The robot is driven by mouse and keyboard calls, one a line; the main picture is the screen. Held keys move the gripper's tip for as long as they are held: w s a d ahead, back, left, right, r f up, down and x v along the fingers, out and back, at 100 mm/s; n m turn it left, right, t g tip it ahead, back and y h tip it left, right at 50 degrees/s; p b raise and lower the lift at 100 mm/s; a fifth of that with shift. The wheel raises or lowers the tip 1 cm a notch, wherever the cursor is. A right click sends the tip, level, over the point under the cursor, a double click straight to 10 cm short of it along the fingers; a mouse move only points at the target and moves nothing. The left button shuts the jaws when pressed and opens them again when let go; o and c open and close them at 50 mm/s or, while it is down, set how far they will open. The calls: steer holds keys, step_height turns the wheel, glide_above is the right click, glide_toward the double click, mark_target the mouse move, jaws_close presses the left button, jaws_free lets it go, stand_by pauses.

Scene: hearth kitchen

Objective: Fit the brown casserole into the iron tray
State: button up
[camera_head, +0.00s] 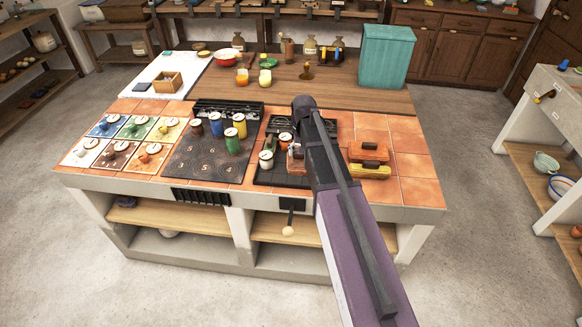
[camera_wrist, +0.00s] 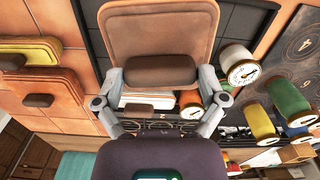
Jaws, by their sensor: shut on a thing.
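The brown casserole (camera_wrist: 160,30), a rounded orange-brown block with a dark brown knob, is in the wrist view. My gripper (camera_wrist: 160,88) is shut on it, with one finger on each side of the knob. In the head view the casserole (camera_head: 297,168) shows in part at the left of my arm, which hides my fingertips. The dark iron tray (camera_head: 264,180) lies around and under it on the counter. The tray's black edge also shows in the wrist view (camera_wrist: 232,22). I cannot tell whether the casserole touches the tray floor.
Lidded canisters, including a green one (camera_head: 266,160), stand close to the left of the casserole. A teal box (camera_head: 386,55) stands at the back. Tiles at the right are clear.

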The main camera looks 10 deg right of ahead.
steer(key=s+d+f+m+b, duration=0.1)
steer(key=s, duration=0.5)
steer(key=shift+d+f, duration=0.3)
steer(key=w+a+f+b, duration=0.1)
steer(key=w+a, duration=0.2)
steer(key=w, duration=1.1)
steer(key=shift+a+f, duration=0.2)
steer(key=shift+a, duration=0.2)
steer(key=shift+w+a+f+b, duration=0.1)
steer(key=shift+w+f+b, duration=0.15)
steer(key=shift+f+b, duration=0.4)
steer(key=shift+w+f+b, duration=0.2)
steer(key=shift+f+b, duration=0.35)
steer(key=shift+b, duration=0.15)
steer(key=shift+w+a+f+b, duration=0.1)
steer(key=shift+w+f+b, duration=0.15)
steer(key=shift+f+b, duration=0.4)
steer(key=shift+f, duration=0.15)
